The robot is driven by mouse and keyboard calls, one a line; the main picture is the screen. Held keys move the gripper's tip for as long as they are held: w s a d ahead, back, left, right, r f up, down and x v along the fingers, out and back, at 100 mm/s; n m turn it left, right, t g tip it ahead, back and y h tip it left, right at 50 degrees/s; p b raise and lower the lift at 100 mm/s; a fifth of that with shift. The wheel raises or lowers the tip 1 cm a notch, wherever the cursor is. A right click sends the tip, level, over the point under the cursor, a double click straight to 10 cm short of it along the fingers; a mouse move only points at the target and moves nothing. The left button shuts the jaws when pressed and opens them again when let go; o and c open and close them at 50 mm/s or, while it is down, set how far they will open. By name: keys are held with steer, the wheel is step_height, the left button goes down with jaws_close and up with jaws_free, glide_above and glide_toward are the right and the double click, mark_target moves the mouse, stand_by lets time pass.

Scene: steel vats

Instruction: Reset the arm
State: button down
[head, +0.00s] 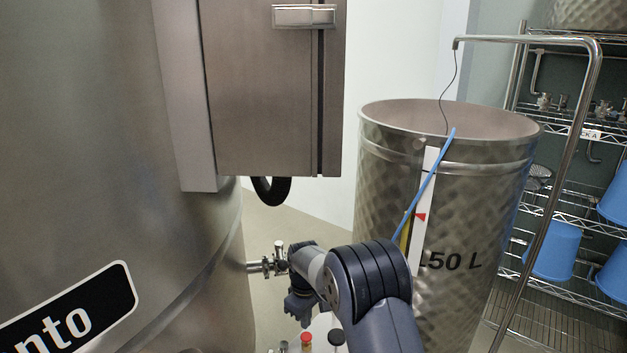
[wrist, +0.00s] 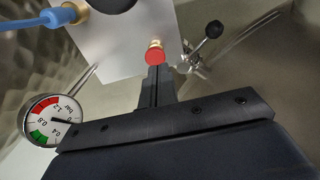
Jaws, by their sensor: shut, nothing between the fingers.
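My gripper (wrist: 154,76) shows in the wrist view with its two dark fingers together and nothing between them. Its tips point at a red-capped brass fitting (wrist: 155,54) on a light plate; I cannot tell whether they touch it. In the head view, my arm (head: 370,285) reaches in from the bottom and bends left between two steel vats. Its dark blue wrist end (head: 299,306) hangs down near a metal valve (head: 280,258) on the left vat (head: 90,150). The fingers cannot be made out in the head view.
The open right vat (head: 385,180) stands close behind my arm, with a blue hose (head: 430,180) along it. A control box (head: 260,90) overhangs the gap. The wrist view shows a pressure gauge (wrist: 52,120) and a black-knobbed valve lever (wrist: 213,30). Wire shelves stand far right.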

steer(key=shift+f+p, duration=0.5)
steer(key=shift+f, duration=0.4)
steer(key=shift+r+p, duration=0.5)
steer(key=shift+p, duration=0.15)
steer(key=shift+r+p, duration=0.15)
steer(key=shift+p, duration=0.65)
